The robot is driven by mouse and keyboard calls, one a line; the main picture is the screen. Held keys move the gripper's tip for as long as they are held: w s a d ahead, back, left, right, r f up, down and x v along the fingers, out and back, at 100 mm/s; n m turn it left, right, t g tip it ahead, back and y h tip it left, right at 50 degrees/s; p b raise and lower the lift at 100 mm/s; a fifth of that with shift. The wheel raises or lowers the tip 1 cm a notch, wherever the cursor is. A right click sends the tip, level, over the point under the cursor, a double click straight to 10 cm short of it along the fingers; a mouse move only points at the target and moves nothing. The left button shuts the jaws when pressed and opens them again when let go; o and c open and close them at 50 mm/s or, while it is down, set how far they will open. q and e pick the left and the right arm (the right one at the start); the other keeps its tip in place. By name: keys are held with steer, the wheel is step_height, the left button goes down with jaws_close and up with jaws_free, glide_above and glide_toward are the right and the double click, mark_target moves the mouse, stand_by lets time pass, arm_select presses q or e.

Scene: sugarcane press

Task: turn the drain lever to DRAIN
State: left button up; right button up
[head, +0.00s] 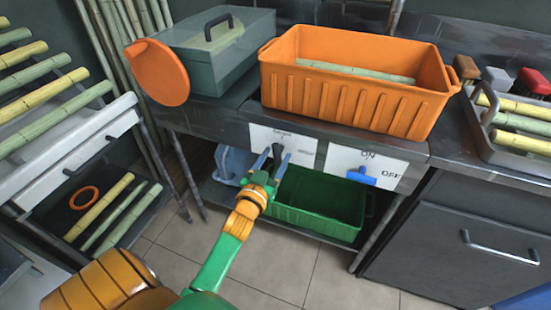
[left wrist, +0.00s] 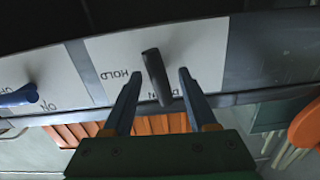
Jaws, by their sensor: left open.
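The drain lever is a dark handle (head: 277,152) on a white label plate (head: 304,146) on the press table's front. In the left wrist view the lever (left wrist: 156,76) stands between the two fingers of my left gripper (left wrist: 158,88), with a gap on both sides. HOLD is readable beside it, upside down; a second word is partly hidden behind the lever. In the head view my left gripper (head: 273,164) is open at the plate, reaching up from below. I cannot tell which mark the lever points at. My right gripper is not in view.
A blue ON/OFF switch (head: 361,176) sits on a second plate to the right. An orange crate (head: 345,95) with cane stands above. A green bin (head: 320,203) is below on the shelf. An orange disc (head: 157,72) and a cane rack (head: 75,150) are left.

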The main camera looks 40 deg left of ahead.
arm_select(q)
jaws_close()
steer(key=shift+r+m+p, duration=0.15)
steer(key=shift+m+p, duration=0.15)
steer(key=shift+p, duration=0.05)
steer(key=shift+m+p, duration=0.35)
steer(key=shift+m, duration=0.35)
jaws_free()
steer(key=v, duration=0.7)
